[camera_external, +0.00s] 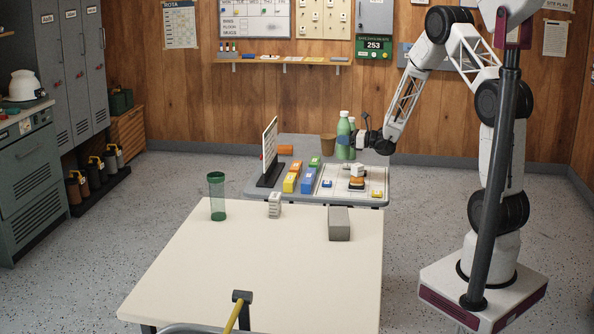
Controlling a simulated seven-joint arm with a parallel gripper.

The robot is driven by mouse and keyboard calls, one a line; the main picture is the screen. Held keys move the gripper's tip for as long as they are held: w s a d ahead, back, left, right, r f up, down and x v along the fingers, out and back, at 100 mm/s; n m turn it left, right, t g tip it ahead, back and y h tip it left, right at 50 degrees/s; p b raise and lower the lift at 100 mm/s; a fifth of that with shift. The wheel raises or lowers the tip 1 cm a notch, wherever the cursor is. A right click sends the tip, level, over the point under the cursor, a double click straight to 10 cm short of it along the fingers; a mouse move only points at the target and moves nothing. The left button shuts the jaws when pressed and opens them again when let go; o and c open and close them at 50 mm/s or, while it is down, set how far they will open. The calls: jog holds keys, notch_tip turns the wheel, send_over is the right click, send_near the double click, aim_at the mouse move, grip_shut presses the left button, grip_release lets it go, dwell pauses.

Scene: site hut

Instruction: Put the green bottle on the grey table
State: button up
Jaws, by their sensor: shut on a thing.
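A green bottle (343,138) with a pale cap is upright at the back of the grey table (374,199). A second pale cap and some green show just to its right, partly hidden, so there seem to be two bottles close together. My gripper (356,138) reaches in from the right at bottle height and is shut on a green bottle. The fingers are small here, and I cannot tell which of the two they hold. I cannot tell whether the held bottle's base touches the grey table.
The grey table also holds a brown cup (328,143), an upright white board (270,148), coloured blocks (308,180) and a white grid board (336,187). The cream table (270,265) in front bears a green tumbler (217,198), a grey block (339,224) and a hammer (240,305).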

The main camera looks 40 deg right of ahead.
jog(key=s+d+m+t+h, duration=0.3)
jog(key=d+h, duration=0.2)
jog(key=d, duration=1.9)
jog(key=f, duration=0.5)
jog(key=shift+s+d, duration=0.1)
jog(key=shift+s, duration=0.1)
jog(key=shift+w, duration=0.1)
jog(key=w+d, duration=0.2)
jog(key=w, duration=0.5)
jog(key=w+d+f, duration=0.1)
jog(key=w+d, duration=0.2)
jog(key=w, duration=0.4)
jog(key=shift+f, duration=0.2)
jog(key=shift+w, duration=0.1)
jog(key=shift+w+d+f, duration=0.1)
jog(key=shift+w+f, duration=0.1)
jog(key=shift+f, duration=0.7)
jog(key=shift+w+d+f, duration=0.1)
jog(key=shift+w+f, duration=0.05)
jog(key=shift+f, duration=0.75)
jog(key=shift+f, duration=0.1)
